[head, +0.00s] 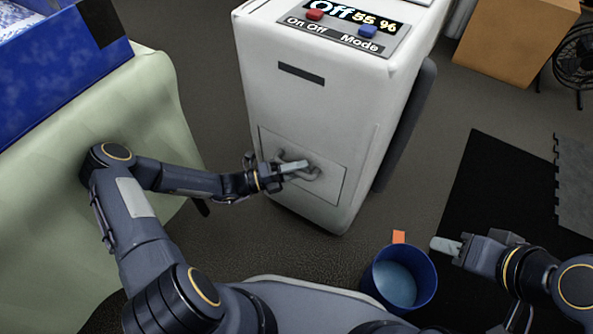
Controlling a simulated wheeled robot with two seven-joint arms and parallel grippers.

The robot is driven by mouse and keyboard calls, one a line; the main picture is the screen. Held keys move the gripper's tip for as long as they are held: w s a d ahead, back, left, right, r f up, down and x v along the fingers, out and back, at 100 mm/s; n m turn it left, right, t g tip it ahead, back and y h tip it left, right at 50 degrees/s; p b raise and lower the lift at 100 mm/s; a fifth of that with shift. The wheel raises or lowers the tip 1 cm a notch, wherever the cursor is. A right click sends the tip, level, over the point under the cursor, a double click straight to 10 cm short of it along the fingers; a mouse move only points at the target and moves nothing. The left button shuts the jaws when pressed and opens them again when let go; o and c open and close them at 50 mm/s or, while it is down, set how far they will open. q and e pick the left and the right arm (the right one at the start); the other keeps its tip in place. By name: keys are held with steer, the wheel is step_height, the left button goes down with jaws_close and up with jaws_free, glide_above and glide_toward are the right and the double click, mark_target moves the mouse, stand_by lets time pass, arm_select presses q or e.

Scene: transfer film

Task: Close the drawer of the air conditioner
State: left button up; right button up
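The white air conditioner (334,113) stands upright on the floor in the middle of the head view, with a display reading "Off 55 %" on top. Its drawer (331,187) is the square panel low on the front; its face looks about level with the front around it. The drawer's grey handle (308,172) is partly hidden by my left gripper (300,166). That gripper is right at the handle; I cannot tell whether it touches it or how far apart its fingers are. My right gripper (437,244) is at the lower right, away from the air conditioner, its fingers seen edge-on.
A blue bucket (423,296) stands in front of the air conditioner, with an orange piece (399,237) behind it. A black mat (478,190) lies to the right. A green-covered table (150,90) with a blue box (60,75) is at left. A cardboard box (510,40) and fan (574,62) stand behind.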

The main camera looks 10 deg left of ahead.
arm_select(q)
steer(key=shift+o, duration=0.3)
steer(key=shift+s+a, duration=0.1)
steer(key=shift+s+a, duration=0.1)
steer(key=shift+a, duration=0.2)
steer(key=p+v, duration=0.1)
steer(key=v, duration=0.6)
steer(key=shift+p, duration=0.4)
steer(key=shift+s+f, duration=0.1)
